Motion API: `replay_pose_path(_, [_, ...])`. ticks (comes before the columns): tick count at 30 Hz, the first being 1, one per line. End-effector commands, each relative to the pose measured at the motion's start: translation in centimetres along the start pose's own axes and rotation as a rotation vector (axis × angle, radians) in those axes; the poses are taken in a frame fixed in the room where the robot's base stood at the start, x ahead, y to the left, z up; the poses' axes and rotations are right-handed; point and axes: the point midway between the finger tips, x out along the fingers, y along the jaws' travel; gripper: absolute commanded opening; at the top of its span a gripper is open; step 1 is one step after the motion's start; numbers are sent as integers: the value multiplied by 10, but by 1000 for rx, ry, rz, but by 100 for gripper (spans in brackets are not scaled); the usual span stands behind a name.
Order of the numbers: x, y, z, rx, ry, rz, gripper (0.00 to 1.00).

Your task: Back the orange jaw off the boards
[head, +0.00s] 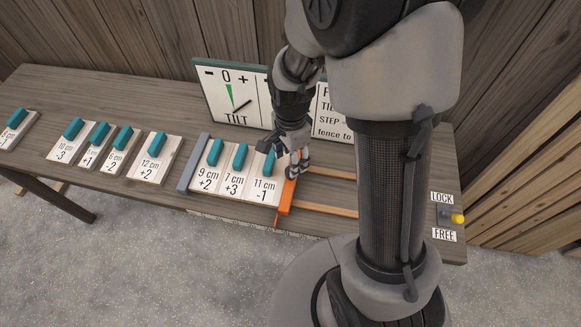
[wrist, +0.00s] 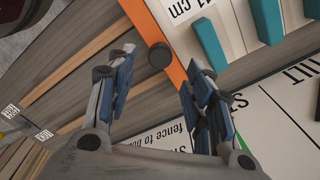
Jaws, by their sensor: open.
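The orange jaw (head: 286,198) stands against the right side of the 11 cm board in the head view, with no gap that I can see. The row of boards, 9 cm (head: 205,181), 7 cm (head: 233,187) and 11 cm (head: 262,190), lies between it and a grey fence (head: 193,162). My gripper (head: 297,170) is at the jaw's far part. In the wrist view the jaw is an orange strip (wrist: 168,38) with a round dark knob (wrist: 160,55) beside it. My open fingers (wrist: 161,62) are either side of the knob; contact is unclear.
Wooden rails (head: 325,210) run right from the jaw, with clear room. A yellow-knobbed lever (head: 457,218) sits between LOCK and FREE labels; its setting is unclear. The TILT dial (head: 232,95) has its needle right of the green mark. Several loose boards (head: 153,158) lie left.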

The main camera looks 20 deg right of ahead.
Motion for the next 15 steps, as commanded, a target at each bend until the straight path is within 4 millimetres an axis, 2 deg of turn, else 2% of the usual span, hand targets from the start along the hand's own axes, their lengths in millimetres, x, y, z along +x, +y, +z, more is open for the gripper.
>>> replay_pose_path(1, [13,1,0,0,-1,3,48])
replay_pose_path(6, [39,0,0,0,0,2,48])
replay_pose_path(10, [49,0,0,0,0,1,48])
replay_pose_path(15, [53,0,0,0,0,-1,48])
